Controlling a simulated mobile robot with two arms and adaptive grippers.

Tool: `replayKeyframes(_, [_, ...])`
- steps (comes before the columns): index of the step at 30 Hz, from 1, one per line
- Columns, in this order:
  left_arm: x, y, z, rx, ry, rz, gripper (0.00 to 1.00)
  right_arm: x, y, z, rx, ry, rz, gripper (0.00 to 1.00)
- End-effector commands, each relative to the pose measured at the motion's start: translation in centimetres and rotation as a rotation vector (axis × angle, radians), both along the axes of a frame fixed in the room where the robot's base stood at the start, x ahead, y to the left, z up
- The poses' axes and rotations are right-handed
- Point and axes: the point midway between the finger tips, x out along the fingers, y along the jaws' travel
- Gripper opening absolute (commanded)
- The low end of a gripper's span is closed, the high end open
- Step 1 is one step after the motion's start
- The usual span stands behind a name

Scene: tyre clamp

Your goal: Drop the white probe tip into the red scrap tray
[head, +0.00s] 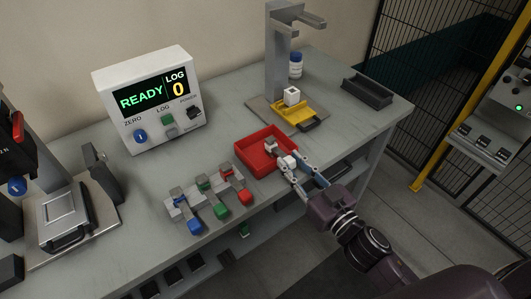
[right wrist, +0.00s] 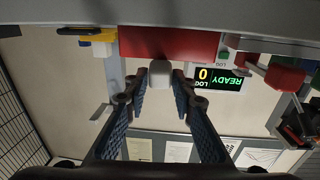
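The white probe tip (right wrist: 160,73) is a small white block between the fingertips of my right gripper (right wrist: 160,80). The fingers look closed on its two sides. In the head view the probe tip (head: 287,162) is at the near right part of the red scrap tray (head: 246,159), with my right gripper (head: 289,166) reaching in from the lower right. The exact height above the tray is hard to tell. The red tray (right wrist: 168,44) also shows just beyond the tip in the right wrist view. My left gripper is not in view.
A rack with blue, green and red handled tools (head: 210,208) stands left of the tray. A yellow fixture (head: 299,116) holding a white cube (head: 292,95) sits behind it, below a grey post (head: 277,55). A display box (head: 150,100) reads READY, LOG 0. A dark tray (head: 367,92) lies back right.

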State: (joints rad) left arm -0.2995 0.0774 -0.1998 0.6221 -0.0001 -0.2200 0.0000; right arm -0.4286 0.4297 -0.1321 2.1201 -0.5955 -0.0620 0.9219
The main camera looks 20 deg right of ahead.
Motion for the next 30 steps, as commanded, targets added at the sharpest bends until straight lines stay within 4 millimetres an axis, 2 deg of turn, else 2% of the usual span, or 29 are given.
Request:
replayKeyframes(1, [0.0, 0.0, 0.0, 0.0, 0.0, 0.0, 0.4, 0.0, 0.0, 0.0, 0.0, 0.0, 0.0, 0.32])
replayKeyframes(3, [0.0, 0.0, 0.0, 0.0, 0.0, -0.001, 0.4, 0.0, 0.0, 0.0, 0.0, 0.0, 0.0, 0.39])
replayKeyframes(4, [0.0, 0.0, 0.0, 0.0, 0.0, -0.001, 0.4, 0.0, 0.0, 0.0, 0.0, 0.0, 0.0, 0.4])
replayKeyframes(16, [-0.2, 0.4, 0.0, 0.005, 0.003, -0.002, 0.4, -0.7, -0.2, -0.1, 0.002, 0.003, 0.0, 0.4])
replayKeyframes(20, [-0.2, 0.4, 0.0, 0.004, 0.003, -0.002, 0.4, -2.1, -0.6, -0.2, 0.002, 0.004, -0.001, 0.4])
replayKeyframes(30, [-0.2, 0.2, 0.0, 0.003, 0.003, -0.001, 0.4, -7.3, -2.1, -0.2, 0.003, 0.005, -0.002, 0.4])
